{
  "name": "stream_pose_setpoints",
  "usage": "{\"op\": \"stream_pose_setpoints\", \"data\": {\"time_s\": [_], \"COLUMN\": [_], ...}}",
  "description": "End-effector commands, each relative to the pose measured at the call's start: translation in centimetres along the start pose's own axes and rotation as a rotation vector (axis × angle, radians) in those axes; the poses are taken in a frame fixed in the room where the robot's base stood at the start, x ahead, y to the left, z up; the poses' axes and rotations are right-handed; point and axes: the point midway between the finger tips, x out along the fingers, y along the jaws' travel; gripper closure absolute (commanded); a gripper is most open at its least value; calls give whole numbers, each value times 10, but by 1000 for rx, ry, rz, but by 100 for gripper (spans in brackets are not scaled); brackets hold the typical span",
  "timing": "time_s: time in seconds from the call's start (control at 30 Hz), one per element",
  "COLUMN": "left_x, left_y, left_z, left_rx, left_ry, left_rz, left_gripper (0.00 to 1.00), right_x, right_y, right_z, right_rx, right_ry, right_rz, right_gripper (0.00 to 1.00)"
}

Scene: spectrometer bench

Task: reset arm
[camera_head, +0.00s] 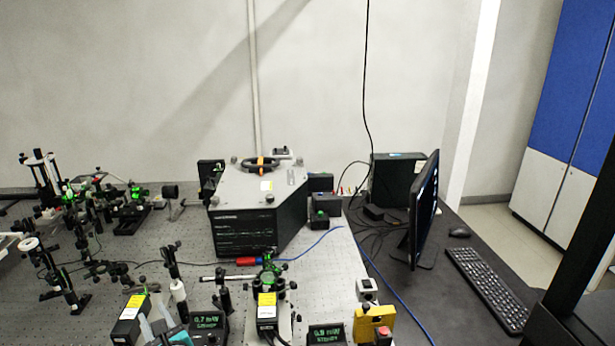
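At the bottom edge of the head view, left of centre, pale bluish finger-like parts (165,329) stick up. They seem to be the tip of my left gripper, but the frame cuts them off. They are beside a black instrument with a yellow-and-white label (130,318) and a small readout showing 0.7 mW (208,324). I cannot tell whether they touch anything or whether the fingers are apart. I see nothing clearly held. My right gripper is not in view.
Optics mounts (85,205) crowd the bench's left side. A grey-topped spectrometer box (258,225) stands mid-bench. Posts, a second readout (327,335) and a yellow block (374,324) line the front. A monitor (425,208) and keyboard (487,288) are right. A blue cable crosses the bench.

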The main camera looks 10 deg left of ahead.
Motion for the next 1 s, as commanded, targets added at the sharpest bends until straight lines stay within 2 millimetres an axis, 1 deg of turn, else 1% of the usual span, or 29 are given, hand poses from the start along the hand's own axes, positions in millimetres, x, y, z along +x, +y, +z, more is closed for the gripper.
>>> {"op": "stream_pose_setpoints", "data": {"time_s": [0.07, 0.17, 0.2, 0.27, 0.3, 0.37, 0.4, 0.47, 0.5, 0.6, 0.7, 0.87, 1.0], "left_x": [-11, -32, -44, -62, -76, -99, -115, -141, -157, -193, -225, -269, -306], "left_y": [12, 29, 36, 44, 48, 53, 54, 55, 55, 53, 51, 49, 47], "left_z": [-4, -14, -20, -30, -37, -48, -55, -64, -69, -77, -82, -83, -79], "left_rx": [-156, -456, -591, -791, -918, -1100, -1215, -1367, -1451, -1608, -1712, -1818, -1873], "left_ry": [35, 113, 153, 218, 264, 337, 387, 462, 507, 599, 673, 765, 832], "left_rz": [34, 105, 143, 206, 254, 334, 393, 489, 552, 697, 828, 1021, 1181], "left_gripper": [63, 63, 63, 63, 63, 63, 63, 63, 63, 63, 63, 63, 63], "right_x": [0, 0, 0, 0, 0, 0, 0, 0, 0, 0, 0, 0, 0], "right_y": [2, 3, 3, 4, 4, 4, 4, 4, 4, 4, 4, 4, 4], "right_z": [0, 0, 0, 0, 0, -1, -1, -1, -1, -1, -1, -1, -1], "right_rx": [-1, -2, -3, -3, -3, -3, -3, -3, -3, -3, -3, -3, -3], "right_ry": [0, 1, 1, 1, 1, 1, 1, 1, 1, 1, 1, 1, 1], "right_rz": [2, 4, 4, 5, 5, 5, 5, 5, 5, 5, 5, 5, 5], "right_gripper": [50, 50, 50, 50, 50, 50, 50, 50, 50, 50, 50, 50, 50]}}
